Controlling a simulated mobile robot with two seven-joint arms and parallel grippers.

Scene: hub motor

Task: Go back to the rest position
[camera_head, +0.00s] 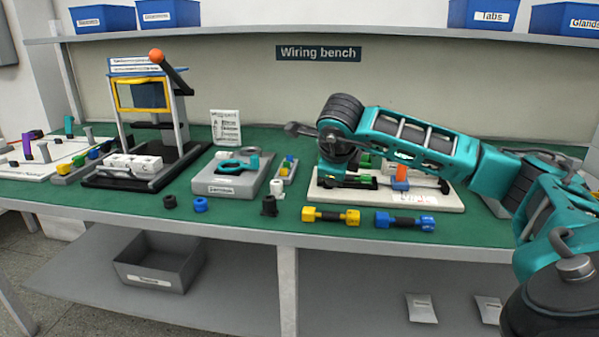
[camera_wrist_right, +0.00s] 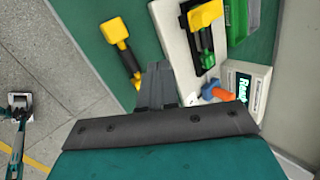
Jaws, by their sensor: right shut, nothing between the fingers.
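My right arm (camera_head: 420,140) reaches in from the right in the head view, over the white board (camera_head: 445,203). Its wrist is bent down above the board's left part, and the fingers cannot be made out clearly there. In the right wrist view my right gripper (camera_wrist_right: 157,70) is shut with nothing between its fingers. Its tips show between a yellow and black piece (camera_wrist_right: 118,35) and the white board (camera_wrist_right: 178,48). My left gripper is not in the head view.
The yellow-ended piece (camera_head: 330,215) and a blue-ended piece (camera_head: 404,221) lie along the front of the green bench (camera_head: 235,222). A grey fixture (camera_head: 215,183) and a press stand (camera_head: 183,125) stand left of the board. A shelf (camera_head: 390,35) with blue bins runs above.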

